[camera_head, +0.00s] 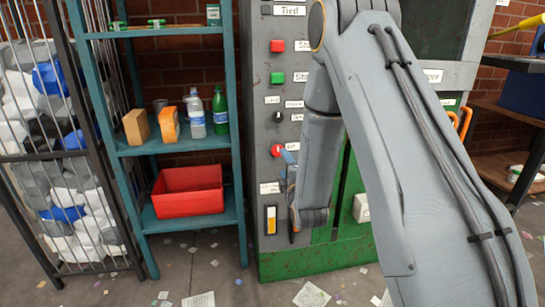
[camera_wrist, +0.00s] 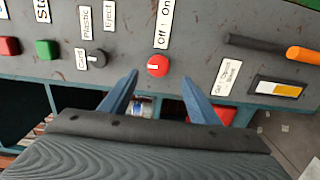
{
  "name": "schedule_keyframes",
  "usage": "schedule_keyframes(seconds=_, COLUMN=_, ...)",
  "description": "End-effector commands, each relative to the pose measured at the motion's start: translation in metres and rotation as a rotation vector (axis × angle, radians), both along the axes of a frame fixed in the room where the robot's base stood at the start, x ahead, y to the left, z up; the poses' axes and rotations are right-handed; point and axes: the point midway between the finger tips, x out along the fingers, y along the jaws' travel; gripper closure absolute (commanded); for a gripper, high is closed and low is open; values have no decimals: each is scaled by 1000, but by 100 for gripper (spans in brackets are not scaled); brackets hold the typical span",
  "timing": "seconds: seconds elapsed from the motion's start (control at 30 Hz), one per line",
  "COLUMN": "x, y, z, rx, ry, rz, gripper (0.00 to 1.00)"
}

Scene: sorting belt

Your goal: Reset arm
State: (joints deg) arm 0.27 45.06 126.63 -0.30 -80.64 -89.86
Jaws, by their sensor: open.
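My gripper (camera_wrist: 160,76) is open and empty in the wrist view, its two blue fingers spread apart. It faces the grey control panel (camera_wrist: 215,65). A red round knob (camera_wrist: 157,66), under an "Off / On" label, appears just beyond and between the fingertips; I cannot tell the exact gap. In the head view my arm reaches down in front of the machine, and a small blue part of my gripper (camera_head: 290,167) shows beside the red knob (camera_head: 277,150). The rest of the gripper is hidden behind my arm.
A teal shelf (camera_head: 188,147) left of the machine holds bottles, boxes and a red bin (camera_head: 188,190). A wire cage (camera_head: 60,155) of blue, white and grey pieces stands far left. Red (camera_head: 277,46) and green (camera_head: 277,78) buttons sit higher on the panel. Paper scraps litter the floor.

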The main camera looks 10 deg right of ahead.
Motion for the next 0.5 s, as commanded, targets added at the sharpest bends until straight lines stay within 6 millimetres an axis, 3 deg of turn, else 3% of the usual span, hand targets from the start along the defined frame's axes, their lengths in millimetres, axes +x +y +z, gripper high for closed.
schedule_keyframes(seconds=0.17, x=-12, y=0, z=9, rx=158, ry=152, rz=-16, gripper=44)
schedule_keyframes(seconds=0.27, x=-31, y=1, z=12, rx=313, ry=303, rz=-55, gripper=44)
schedule_keyframes(seconds=0.5, x=-111, y=2, z=18, rx=677, ry=665, rz=-261, gripper=44)
